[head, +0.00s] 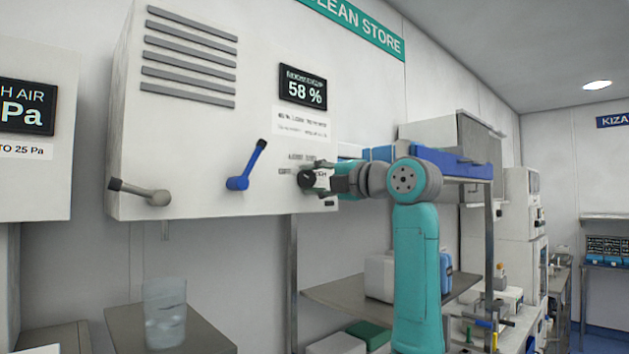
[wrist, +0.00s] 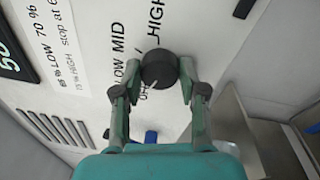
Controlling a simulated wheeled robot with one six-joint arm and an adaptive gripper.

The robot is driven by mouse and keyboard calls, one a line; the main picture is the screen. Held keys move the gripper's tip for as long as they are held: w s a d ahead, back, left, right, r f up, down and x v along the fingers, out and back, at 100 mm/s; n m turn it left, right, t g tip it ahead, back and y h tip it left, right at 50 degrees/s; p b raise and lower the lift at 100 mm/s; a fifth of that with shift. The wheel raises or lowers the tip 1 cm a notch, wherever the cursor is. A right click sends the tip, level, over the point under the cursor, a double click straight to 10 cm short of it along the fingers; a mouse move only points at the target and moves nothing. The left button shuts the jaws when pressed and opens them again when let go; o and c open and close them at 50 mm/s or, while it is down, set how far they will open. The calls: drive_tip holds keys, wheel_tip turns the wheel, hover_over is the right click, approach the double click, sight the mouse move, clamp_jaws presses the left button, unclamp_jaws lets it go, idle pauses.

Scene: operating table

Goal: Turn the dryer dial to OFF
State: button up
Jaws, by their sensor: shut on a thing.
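The dryer dial (wrist: 160,70) is a round black knob on the white dryer cabinet (head: 190,130), at the cabinet's lower right in the head view (head: 305,179). Around it in the wrist view are the labels LOW, MID and HIGH, with smaller lettering at its lower left that looks like OFF. A pale mark at the dial's lower left edge lies beside that small lettering; its exact pointing is hard to tell. My gripper (wrist: 161,72) has one finger on each side of the dial and is shut on it. In the head view my gripper (head: 318,181) partly covers the labels.
A blue lever (head: 246,165) and a grey lever (head: 140,192) stick out from the cabinet left of the dial. A display (head: 303,88) reads 58 %. A clear beaker (head: 165,312) stands on a ledge below. Shelves with containers (head: 380,275) are behind my arm.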

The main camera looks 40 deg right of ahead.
drive_tip(key=shift+f+n, duration=0.1)
drive_tip(key=shift+n, duration=0.6)
drive_tip(key=o, duration=1.1)
drive_tip(key=shift+o, duration=0.2)
drive_tip(key=shift+s, duration=0.1)
drive_tip(key=s+d, duration=0.1)
drive_tip(key=s, duration=1)
drive_tip(key=shift+s+d+f, duration=0.15)
drive_tip(key=shift+s+f, duration=0.1)
drive_tip(key=shift+s, duration=0.1)
